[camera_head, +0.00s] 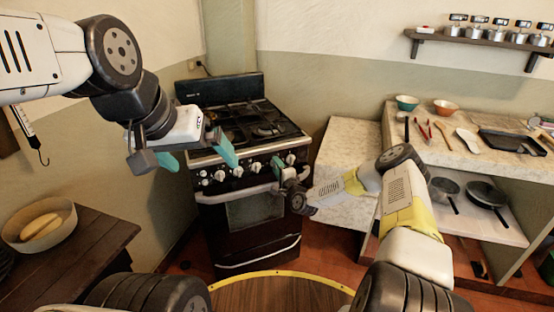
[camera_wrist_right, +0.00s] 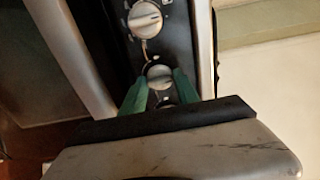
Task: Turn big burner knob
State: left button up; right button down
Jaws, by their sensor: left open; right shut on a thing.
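The black stove (camera_head: 252,210) stands against the wall, with a row of white and silver knobs (camera_head: 238,171) along its front panel. My right gripper (camera_head: 278,169) is at the right part of this panel. In the right wrist view its green fingers (camera_wrist_right: 160,92) are on both sides of a round silver knob (camera_wrist_right: 160,75) and closed on it. Another knob (camera_wrist_right: 145,18) sits above it in that view, clear of the fingers. I cannot tell which burner the held knob serves. My left gripper (camera_head: 198,154) is open and empty, in front of the stove's left side.
A counter (camera_head: 350,145) stands right of the stove, with bowls (camera_head: 406,102), utensils and a dark tray. Pans (camera_head: 486,194) are on the shelf below. A wooden table (camera_head: 85,245) with a bowl of bread (camera_head: 40,222) is at the left. The oven door handle runs below the knobs.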

jog(key=shift+f, duration=0.1)
dwell(0.4)
jog(key=c, duration=0.9)
grip_release()
jog(key=v, duration=0.8)
